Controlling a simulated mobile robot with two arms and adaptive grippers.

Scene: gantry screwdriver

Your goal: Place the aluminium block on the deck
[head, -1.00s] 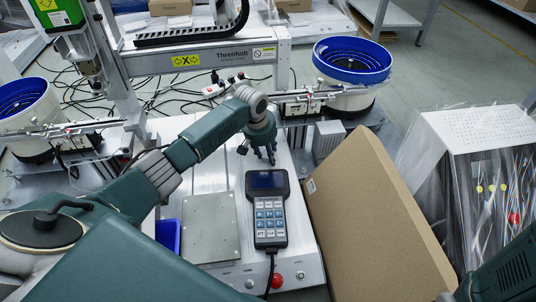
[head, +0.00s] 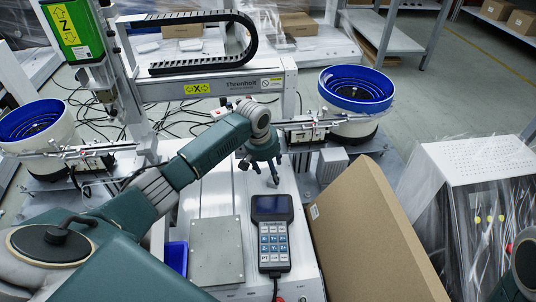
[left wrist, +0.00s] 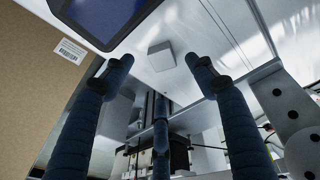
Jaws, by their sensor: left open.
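A small grey square block (left wrist: 161,56) shows in the left wrist view, lying on the pale deck (left wrist: 215,30), apart from the fingertips. My left gripper (left wrist: 158,62) is open, its fingers spread to either side of the block. In the head view my left gripper (head: 262,172) is over the deck (head: 215,196), just behind the handheld pendant (head: 272,232). The block cannot be made out in the head view; the fingers probably hide it. Only part of my right arm shows at the right edge; its gripper is out of view.
A grey plate (head: 216,250) and a blue bin (head: 175,256) are left of the pendant. A large cardboard panel (head: 365,235) leans on the right. The gantry beam (head: 215,88) spans behind, with blue bowl feeders (head: 356,90) at both sides.

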